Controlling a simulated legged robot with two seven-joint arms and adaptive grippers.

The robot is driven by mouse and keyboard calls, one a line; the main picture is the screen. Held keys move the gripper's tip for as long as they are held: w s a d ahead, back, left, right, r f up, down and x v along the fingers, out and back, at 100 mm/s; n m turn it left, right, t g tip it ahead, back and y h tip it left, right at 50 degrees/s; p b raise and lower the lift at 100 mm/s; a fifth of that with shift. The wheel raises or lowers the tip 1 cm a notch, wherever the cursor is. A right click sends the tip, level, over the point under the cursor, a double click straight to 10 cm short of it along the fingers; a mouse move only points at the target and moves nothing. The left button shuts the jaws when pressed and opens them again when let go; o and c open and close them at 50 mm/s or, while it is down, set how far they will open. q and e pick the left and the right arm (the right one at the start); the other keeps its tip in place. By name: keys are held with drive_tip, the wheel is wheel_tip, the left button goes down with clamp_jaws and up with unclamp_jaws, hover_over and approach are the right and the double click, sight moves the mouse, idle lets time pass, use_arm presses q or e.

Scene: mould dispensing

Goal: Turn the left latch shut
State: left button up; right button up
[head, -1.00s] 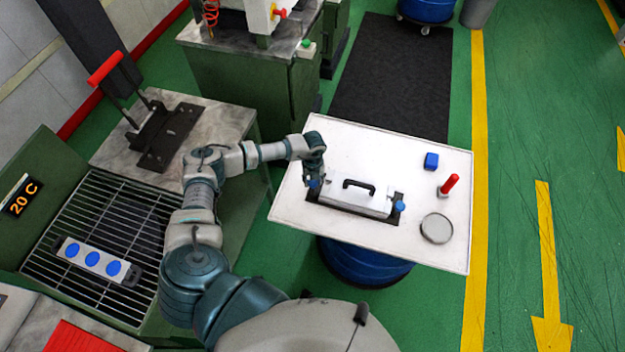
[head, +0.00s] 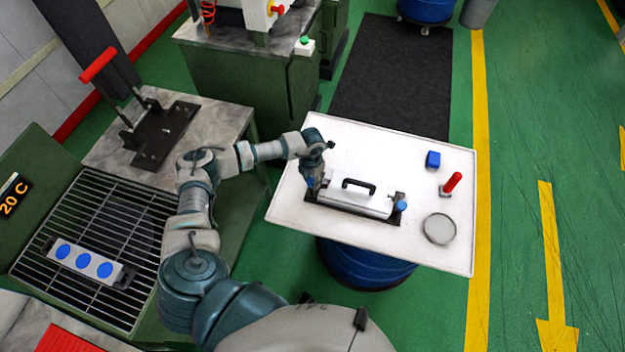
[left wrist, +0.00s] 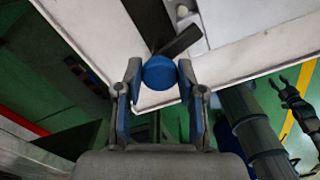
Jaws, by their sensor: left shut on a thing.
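The white mould (head: 358,199) with a black handle lies closed on the white table top. My left gripper (head: 311,181) points down at the mould's left end. In the left wrist view, my left gripper (left wrist: 159,80) is shut on the round blue knob (left wrist: 159,71) of the left latch, one finger on each side. A dark bar beside the knob shows in that view. The right latch's blue knob (head: 401,206) stands at the mould's right end.
On the white table (head: 300,210) are a blue block (head: 433,160), a red-handled tool (head: 452,183) and a round grey dish (head: 439,229). A tray with blue discs (head: 84,261) lies on the grating at left. The table's right side has free room.

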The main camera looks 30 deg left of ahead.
sight(311, 180)
use_arm(q)
drive_tip(key=shift+s+a+f+m+b, duration=0.1)
drive_tip(key=shift+m+b, duration=0.25)
drive_tip(key=shift+m, duration=0.45)
drive_tip(key=shift+s+f+m+b, duration=0.1)
drive_tip(key=shift+m+b, duration=0.2)
drive_tip(key=shift+m, duration=0.5)
drive_tip(key=shift+r, duration=0.1)
drive_tip(key=o, duration=1.1)
drive_tip(key=shift+o, duration=0.2)
drive_tip(key=shift+w+a+r, duration=0.1)
drive_tip(key=shift+r, duration=0.2)
wheel_tip(311, 180, up, 12)
drive_tip(key=shift+f, duration=0.25)
drive_tip(key=shift+f, duration=0.1)
